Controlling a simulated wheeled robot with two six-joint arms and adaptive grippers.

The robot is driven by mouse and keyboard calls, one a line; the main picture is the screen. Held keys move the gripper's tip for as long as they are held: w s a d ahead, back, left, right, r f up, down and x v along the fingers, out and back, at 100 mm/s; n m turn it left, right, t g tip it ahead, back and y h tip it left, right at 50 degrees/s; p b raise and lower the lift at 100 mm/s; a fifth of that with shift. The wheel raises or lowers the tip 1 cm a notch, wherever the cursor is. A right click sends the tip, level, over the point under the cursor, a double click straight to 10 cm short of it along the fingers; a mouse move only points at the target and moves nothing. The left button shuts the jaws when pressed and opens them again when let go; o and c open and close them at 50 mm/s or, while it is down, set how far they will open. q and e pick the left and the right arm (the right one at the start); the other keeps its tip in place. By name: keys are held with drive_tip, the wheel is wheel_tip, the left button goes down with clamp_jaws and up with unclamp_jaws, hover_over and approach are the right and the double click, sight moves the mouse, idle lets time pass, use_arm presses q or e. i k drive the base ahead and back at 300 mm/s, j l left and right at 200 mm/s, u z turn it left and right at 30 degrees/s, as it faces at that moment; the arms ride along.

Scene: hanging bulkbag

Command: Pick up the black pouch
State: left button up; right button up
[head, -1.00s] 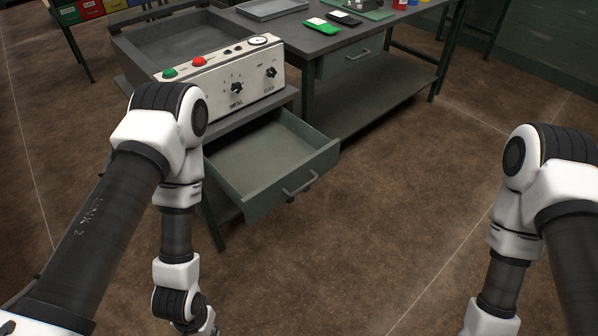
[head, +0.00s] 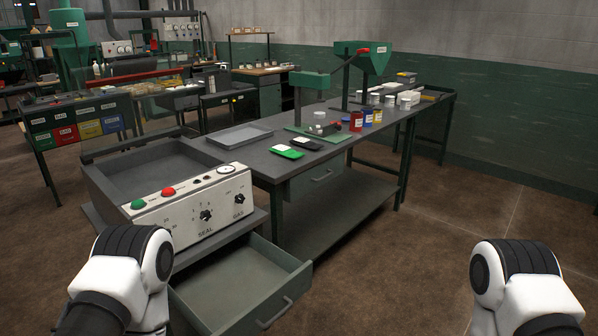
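The black pouch (head: 306,143) lies flat on the dark workbench (head: 258,163), with a pale label on it. A green pouch (head: 287,152) lies just in front of it to the left. Only upper parts of my two arms show at the lower left and lower right of the head view. Both of my grippers are out of view, and neither arm is near the pouch.
A sealing machine (head: 195,208) with knobs and buttons stands at the left, above an open drawer (head: 284,302). A grey tray (head: 240,136), several jars (head: 367,117) and a green press stand on the bench. Floor on the right is clear.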

sight(304, 143)
drive_tip(key=i+l+z, duration=0.4)
drive_tip(key=i, duration=0.25)
drive_tip(key=i+l+z, duration=0.25)
drive_tip(key=i, duration=0.7)
drive_tip(key=i+z, duration=0.3)
drive_tip(key=i, duration=0.65)
